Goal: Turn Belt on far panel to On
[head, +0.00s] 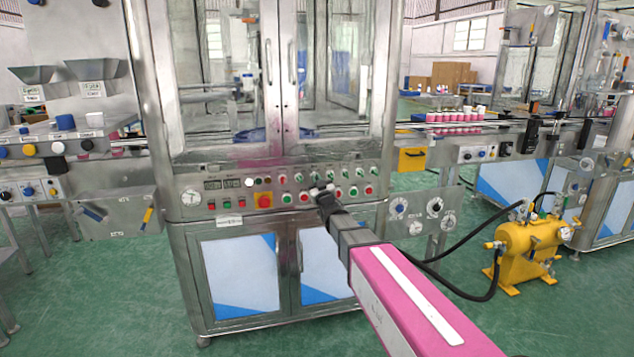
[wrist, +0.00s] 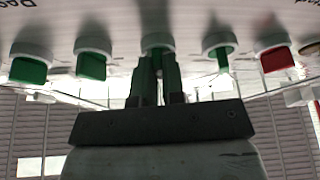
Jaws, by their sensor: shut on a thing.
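The control panel (head: 280,187) of the steel machine carries rows of green, red and white buttons and knobs. My gripper (head: 322,192) is at the panel's face, right of the middle, and covers part of the lower row. In the wrist view my gripper (wrist: 158,68) is shut on a green selector knob with a white collar (wrist: 157,42). The fingers hide most of this knob, so its turn position cannot be told. Its label is not readable, so I cannot tell whether it is the Belt knob.
In the wrist view, another narrow green knob (wrist: 222,50) is right of my fingers and a green button (wrist: 91,64) is left. A red emergency button (head: 264,200) on a yellow plate is left in the head view. A yellow tank (head: 527,252) with black hoses stands right.

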